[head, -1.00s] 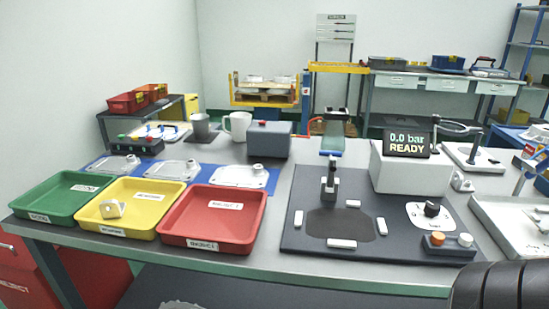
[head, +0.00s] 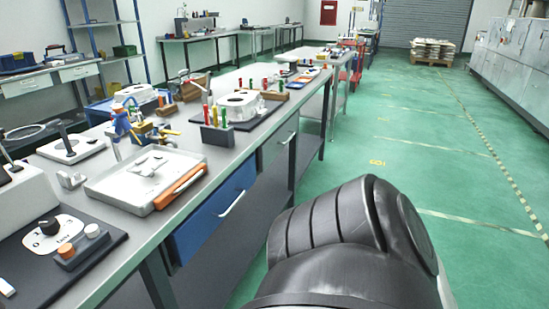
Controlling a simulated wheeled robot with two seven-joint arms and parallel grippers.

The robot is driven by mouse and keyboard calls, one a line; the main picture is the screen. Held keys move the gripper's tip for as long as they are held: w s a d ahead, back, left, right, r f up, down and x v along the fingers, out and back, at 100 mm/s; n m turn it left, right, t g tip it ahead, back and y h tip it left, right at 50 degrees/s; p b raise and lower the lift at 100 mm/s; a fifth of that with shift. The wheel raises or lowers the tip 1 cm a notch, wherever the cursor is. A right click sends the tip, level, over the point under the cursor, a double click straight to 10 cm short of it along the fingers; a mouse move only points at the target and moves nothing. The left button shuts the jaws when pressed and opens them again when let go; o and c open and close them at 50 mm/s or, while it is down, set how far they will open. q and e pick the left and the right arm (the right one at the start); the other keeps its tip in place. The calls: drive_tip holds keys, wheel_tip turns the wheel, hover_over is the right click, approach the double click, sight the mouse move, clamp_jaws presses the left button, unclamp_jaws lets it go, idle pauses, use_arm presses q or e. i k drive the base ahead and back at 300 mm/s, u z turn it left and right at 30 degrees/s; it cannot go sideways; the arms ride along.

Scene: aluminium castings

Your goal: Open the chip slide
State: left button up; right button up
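I cannot make out a chip slide in the head view. A blue drawer front (head: 212,214) with a pale bar handle (head: 232,204) sits under the bench top and looks shut. Neither of my grippers is in the picture. A black rounded part of my own arm fills the lower middle, in front of the bench and over the floor.
The long grey bench top (head: 215,150) runs away to the back. On it are a white tray (head: 125,192) with an orange-handled tool (head: 180,187), a block of coloured-handled tools (head: 217,135) and a dial plate (head: 40,245). Green floor (head: 420,170) on the right is clear.

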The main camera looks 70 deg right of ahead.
sight(165, 198)
drive_tip(key=z, duration=1.2)
drive_tip(key=k, duration=1.5)
drive_tip(key=z, duration=0.1)
drive_tip(key=i, duration=0.55)
drive_tip(key=z, duration=0.8)
drive_tip(key=i, duration=1)
drive_tip(key=u, duration=0.3)
